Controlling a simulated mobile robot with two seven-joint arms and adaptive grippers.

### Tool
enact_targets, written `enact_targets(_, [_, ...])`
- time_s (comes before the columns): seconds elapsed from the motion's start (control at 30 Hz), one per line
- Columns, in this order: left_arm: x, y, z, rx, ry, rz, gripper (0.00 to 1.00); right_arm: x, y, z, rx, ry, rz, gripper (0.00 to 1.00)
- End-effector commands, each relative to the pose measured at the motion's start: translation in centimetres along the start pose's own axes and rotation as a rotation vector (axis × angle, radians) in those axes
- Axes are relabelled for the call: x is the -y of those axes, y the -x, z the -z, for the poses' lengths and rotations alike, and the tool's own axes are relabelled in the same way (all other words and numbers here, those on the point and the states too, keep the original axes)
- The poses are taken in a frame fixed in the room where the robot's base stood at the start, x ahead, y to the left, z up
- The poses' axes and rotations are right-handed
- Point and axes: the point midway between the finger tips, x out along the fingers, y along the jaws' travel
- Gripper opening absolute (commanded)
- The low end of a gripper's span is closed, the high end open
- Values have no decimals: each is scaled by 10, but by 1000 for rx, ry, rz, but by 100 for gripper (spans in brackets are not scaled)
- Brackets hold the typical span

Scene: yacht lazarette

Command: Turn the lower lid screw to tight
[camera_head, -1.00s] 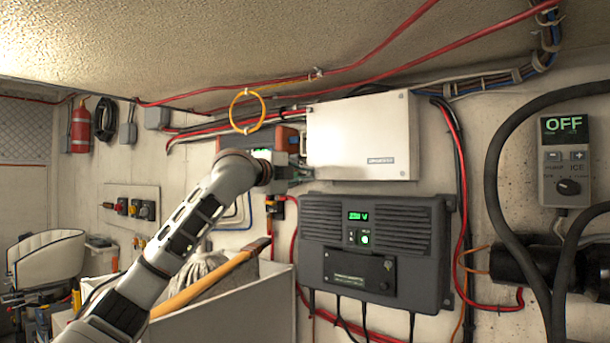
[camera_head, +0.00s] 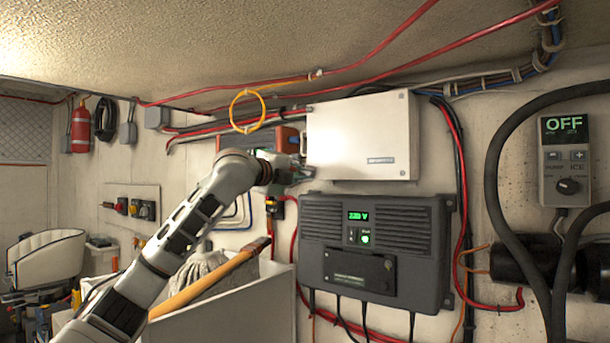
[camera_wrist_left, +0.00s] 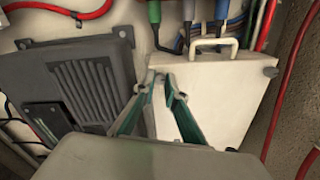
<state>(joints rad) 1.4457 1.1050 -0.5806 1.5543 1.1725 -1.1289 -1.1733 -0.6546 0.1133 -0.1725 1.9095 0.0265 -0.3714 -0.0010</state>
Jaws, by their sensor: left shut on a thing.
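The white lid box (camera_head: 350,130) is fixed on the wall under the ceiling. My left gripper (camera_head: 304,172) reaches its lower left corner in the head view. In the wrist view the box (camera_wrist_left: 225,95) fills the right half, and the left gripper's teal fingers (camera_wrist_left: 160,78) converge at its left corner. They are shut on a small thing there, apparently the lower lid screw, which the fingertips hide. Another lid screw (camera_wrist_left: 270,72) shows at the box's right corner, apart from the gripper. My right gripper is in neither view.
The dark inverter (camera_head: 375,240) with a green display hangs just below the box. A yellow ring (camera_head: 247,110) hangs close above my left wrist. A wooden handle (camera_head: 205,280) leans in a pale bin (camera_head: 250,310) near my forearm. Red cables (camera_head: 455,150) run right of the box.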

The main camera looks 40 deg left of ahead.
Motion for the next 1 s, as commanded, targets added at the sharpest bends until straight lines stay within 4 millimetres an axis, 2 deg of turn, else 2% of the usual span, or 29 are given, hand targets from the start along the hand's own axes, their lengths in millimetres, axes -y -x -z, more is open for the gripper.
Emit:
enact_targets(0.03, [0, 0, 0, 0, 0, 0, 0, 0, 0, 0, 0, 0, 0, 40])
enact_targets(0.07, [0, 0, 0, 0, 0, -1, 20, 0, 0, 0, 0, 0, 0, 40])
enact_targets(0.1, [0, 0, 0, 0, 0, -1, 29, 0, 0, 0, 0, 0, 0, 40])
enact_targets(0.43, [0, 0, 0, 0, 0, 0, 29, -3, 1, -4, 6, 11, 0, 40])
enact_targets(0.57, [0, 8, -1, 1, 0, 0, 29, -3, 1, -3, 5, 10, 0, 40])
enact_targets(0.67, [0, 22, -2, 2, -2, 2, 29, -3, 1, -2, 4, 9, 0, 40])
enact_targets(1.0, [-1, 91, -1, 3, -5, -1, 29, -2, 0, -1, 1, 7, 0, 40])
